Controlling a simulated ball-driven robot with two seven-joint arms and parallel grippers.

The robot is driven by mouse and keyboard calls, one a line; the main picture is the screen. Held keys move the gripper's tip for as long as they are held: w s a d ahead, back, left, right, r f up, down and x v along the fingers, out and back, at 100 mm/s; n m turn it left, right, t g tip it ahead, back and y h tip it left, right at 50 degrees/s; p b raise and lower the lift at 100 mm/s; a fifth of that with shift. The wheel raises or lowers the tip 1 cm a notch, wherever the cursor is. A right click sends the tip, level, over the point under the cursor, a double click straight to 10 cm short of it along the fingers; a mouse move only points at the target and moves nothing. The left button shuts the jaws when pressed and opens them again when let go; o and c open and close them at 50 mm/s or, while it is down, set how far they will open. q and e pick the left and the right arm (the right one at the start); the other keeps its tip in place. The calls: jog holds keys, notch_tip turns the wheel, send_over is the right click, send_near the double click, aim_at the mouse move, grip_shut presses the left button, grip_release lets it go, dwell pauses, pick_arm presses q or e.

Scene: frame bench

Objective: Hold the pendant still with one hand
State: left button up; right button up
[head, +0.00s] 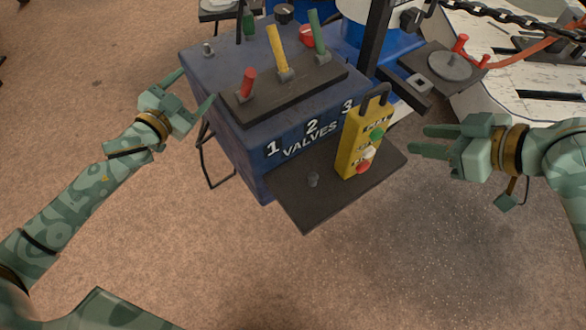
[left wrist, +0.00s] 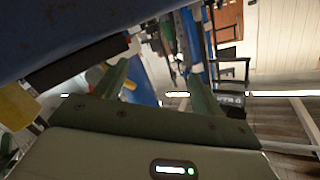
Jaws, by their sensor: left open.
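The yellow pendant (head: 361,142) stands on a dark shelf (head: 306,205) at the front of the blue valve box. It has a black handle loop on top and green, white and red buttons on its face. My left gripper (head: 198,84) is open and empty beside the left side of the valve box, well away from the pendant. Its two fingers also show apart in the left wrist view (left wrist: 160,80). My right gripper (head: 416,139) is to the right of the pendant, fingers pointing at it with a gap between them. It is apart from the pendant.
The blue valve box (head: 225,130) carries red, yellow and green levers on a dark plate (head: 320,85). A dark upright post (head: 376,35) rises behind the pendant. A grey round disc (head: 452,66) and chain are at the back right. The floor in front is clear.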

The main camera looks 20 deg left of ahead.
pick_arm(q)
jog(key=w+d+r+m+t+h, duration=0.1)
jog(key=d+r+m+h, duration=0.1)
jog(key=d+r+h, duration=0.45)
jog(key=w+d+r+m+t+h, duration=0.1)
jog(key=w+d+r+m+h, duration=0.15)
jog(key=r, duration=0.75)
jog(key=n+g+h, duration=0.1)
jog(key=n+g, duration=0.3)
jog(key=g, duration=0.1)
send_near(359, 138)
jog(key=a+f, duration=0.4)
jog(key=f, duration=0.1)
jog(key=x, duration=1.5)
jog(key=shift+d, duration=0.45)
jog(key=c, duration=1.4)
